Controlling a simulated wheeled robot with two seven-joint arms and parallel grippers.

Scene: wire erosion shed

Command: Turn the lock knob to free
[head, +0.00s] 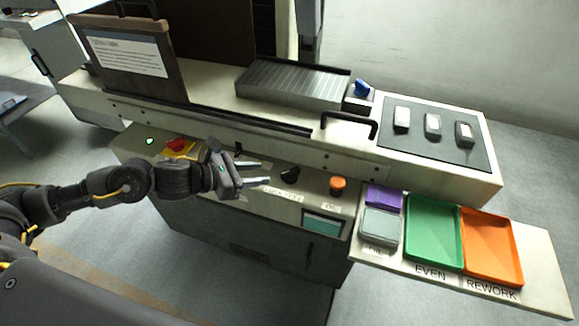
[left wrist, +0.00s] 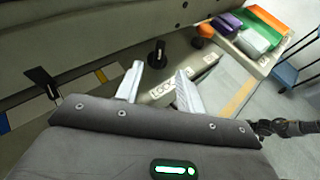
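The black lock knob (head: 290,175) stands on the cream front panel of the machine, with a partly legible printed label (head: 283,194) just in front of it. In the left wrist view the knob (left wrist: 159,53) stands upright beyond the fingertips, roughly in line with the gap between them. My left gripper (head: 265,173) is open and empty, its two pale fingers pointing at the knob from the left with a small gap left. The left wrist view also shows the fingers (left wrist: 160,70) apart. The knob's exact turn angle is hard to tell. My right gripper is not in view.
An orange button (head: 338,185) and a small display (head: 322,225) sit right of the knob. A red stop button (head: 178,146) and a black lever (head: 238,149) lie left. A black handle (head: 349,123) juts out behind. Green (head: 434,263) and orange (head: 493,278) trays stand at right.

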